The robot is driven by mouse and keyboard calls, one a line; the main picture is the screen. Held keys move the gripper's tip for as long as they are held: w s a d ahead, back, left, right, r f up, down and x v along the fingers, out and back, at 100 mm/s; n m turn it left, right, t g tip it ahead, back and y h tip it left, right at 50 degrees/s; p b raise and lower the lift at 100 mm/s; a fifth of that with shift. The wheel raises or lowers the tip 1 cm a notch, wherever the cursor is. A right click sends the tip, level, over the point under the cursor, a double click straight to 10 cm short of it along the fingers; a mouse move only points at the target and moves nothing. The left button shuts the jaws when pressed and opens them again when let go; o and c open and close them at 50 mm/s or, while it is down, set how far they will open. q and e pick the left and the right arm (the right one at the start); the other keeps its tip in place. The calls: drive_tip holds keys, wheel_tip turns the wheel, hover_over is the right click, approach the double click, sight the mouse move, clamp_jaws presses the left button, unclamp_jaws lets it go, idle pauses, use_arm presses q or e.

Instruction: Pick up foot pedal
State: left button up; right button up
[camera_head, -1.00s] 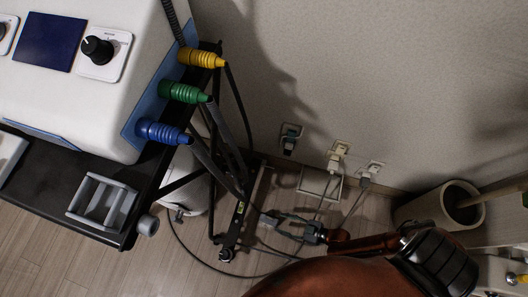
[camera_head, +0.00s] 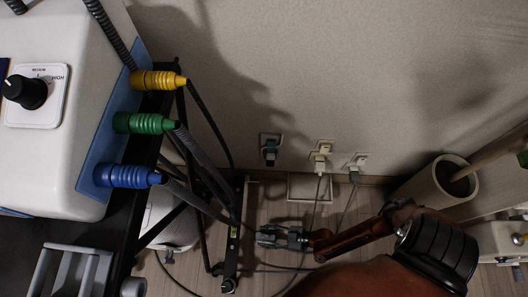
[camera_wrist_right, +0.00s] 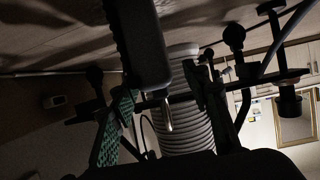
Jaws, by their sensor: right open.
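No foot pedal can be made out for certain. A white rounded body (camera_head: 172,222) stands on the floor under the cart at left, partly hidden by the cart's black frame; it may be the pedal. My right gripper (camera_head: 262,238) is low near the floor, just right of the black upright leg of the cart. It is open, and no object is seen held in it. In the right wrist view, its fingers with green pads (camera_wrist_right: 160,112) stand apart, with a pale ribbed cylinder (camera_wrist_right: 185,125) and a dark bar with a metal pin (camera_wrist_right: 143,50) between or beyond them. My left gripper is out of view.
A white machine (camera_head: 60,130) with yellow, green and blue plugs (camera_head: 143,123) stands on the cart. Dark cables hang to the floor. Wall outlets (camera_head: 322,155) hold plugs with cords behind my right gripper. A pale cylindrical bin (camera_head: 425,185) stands at right.

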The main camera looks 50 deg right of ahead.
clamp_jaws()
idle(0.5)
drive_tip(key=shift+r, duration=0.2)
